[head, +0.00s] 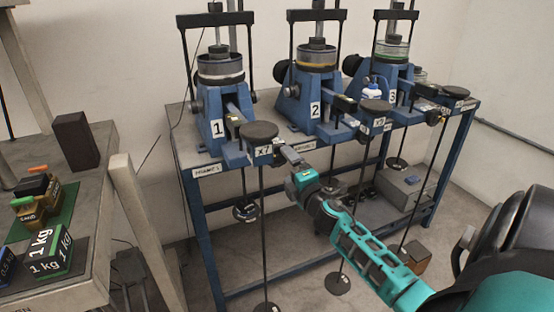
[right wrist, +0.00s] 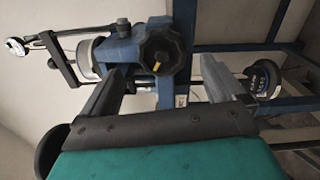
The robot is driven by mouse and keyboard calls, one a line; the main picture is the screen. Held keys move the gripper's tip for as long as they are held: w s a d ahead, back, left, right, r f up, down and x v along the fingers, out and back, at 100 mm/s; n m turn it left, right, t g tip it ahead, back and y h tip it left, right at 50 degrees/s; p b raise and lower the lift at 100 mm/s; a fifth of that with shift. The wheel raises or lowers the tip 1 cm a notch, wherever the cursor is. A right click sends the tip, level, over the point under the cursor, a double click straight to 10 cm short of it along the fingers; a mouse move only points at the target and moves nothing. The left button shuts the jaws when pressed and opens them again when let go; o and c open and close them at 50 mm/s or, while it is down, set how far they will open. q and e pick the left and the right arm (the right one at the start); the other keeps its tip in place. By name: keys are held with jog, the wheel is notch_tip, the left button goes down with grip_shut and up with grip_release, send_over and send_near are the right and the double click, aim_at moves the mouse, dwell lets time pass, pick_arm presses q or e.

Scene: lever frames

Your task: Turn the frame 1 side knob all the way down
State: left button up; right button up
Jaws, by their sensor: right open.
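Frame 1 (head: 216,115) is the leftmost blue lever frame on the bench, marked with a white 1. In the right wrist view a dark lobed knob (right wrist: 159,49) with a yellow mark shows on a blue body, beyond my fingertips. In the head view I cannot clearly make out this knob. My right gripper (head: 284,153) is beside frame 1's front right, near its round black plate marked X7 (head: 259,133). In the wrist view my right gripper (right wrist: 166,70) is open and empty, its fingers apart with the knob between their lines. My left gripper is out of view.
Frame 2 (head: 315,105) and frame 3 (head: 391,88) stand to the right on the same bench. Rods with weights hang in front of the bench. The floor below holds a grey box (head: 405,187).

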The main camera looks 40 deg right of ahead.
aim_at(279, 157)
jog(key=m, duration=0.1)
jog(key=s+m+b, duration=0.1)
jog(key=m, duration=0.1)
jog(key=a+m, duration=0.1)
jog(key=shift+s+f, duration=0.15)
jog(key=shift+s, duration=0.1)
jog(key=b+x, duration=0.3)
jog(key=x, duration=0.6)
jog(key=shift+w+d+f, duration=0.1)
jog(key=c, duration=1.4)
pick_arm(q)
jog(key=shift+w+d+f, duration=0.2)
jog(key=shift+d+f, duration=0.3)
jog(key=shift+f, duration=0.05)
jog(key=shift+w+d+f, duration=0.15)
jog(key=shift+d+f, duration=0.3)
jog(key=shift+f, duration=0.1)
